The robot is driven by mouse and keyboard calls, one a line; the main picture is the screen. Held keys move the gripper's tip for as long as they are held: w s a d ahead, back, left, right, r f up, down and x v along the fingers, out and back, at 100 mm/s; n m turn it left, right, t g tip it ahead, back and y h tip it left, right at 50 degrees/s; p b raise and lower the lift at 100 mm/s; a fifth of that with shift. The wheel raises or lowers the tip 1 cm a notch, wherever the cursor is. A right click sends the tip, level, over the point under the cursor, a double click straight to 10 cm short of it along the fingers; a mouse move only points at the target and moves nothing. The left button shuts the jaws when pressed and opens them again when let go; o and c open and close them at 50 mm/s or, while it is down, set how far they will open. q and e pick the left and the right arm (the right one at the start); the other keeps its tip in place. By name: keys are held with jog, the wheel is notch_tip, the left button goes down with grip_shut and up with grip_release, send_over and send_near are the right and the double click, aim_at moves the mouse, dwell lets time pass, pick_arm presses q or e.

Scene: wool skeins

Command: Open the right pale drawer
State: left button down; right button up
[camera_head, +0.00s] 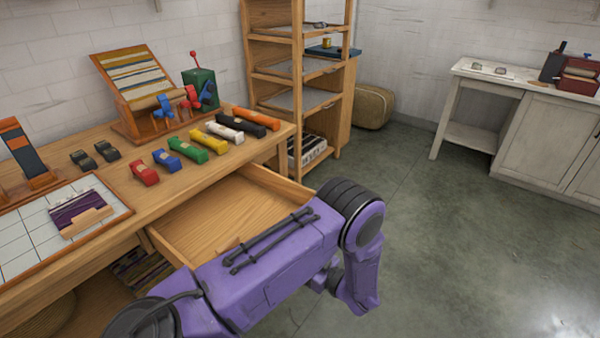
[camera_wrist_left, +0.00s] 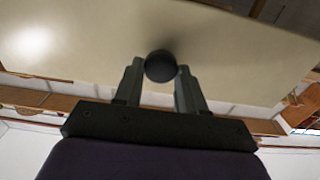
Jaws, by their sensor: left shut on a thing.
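That gripper is hidden in the head view. My right gripper is in neither view.
The workbench top (camera_head: 115,190) holds several coloured skeins, a wooden rack (camera_head: 132,88) and a tiled board (camera_head: 30,235). A shelf unit (camera_head: 295,75) stands behind the bench's right end. A pale cabinet (camera_head: 545,140) is far right. The grey floor (camera_head: 450,240) between is clear.

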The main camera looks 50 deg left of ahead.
pick_arm(q)
jog(key=shift+s+f, duration=0.1)
jog(key=c, duration=0.7)
grip_release()
jog(key=shift+o, duration=0.2)
jog(key=shift+d, duration=0.1)
jog(key=w+d+b, duration=0.2)
jog(key=d, duration=0.8)
jog(key=shift+d, duration=0.15)
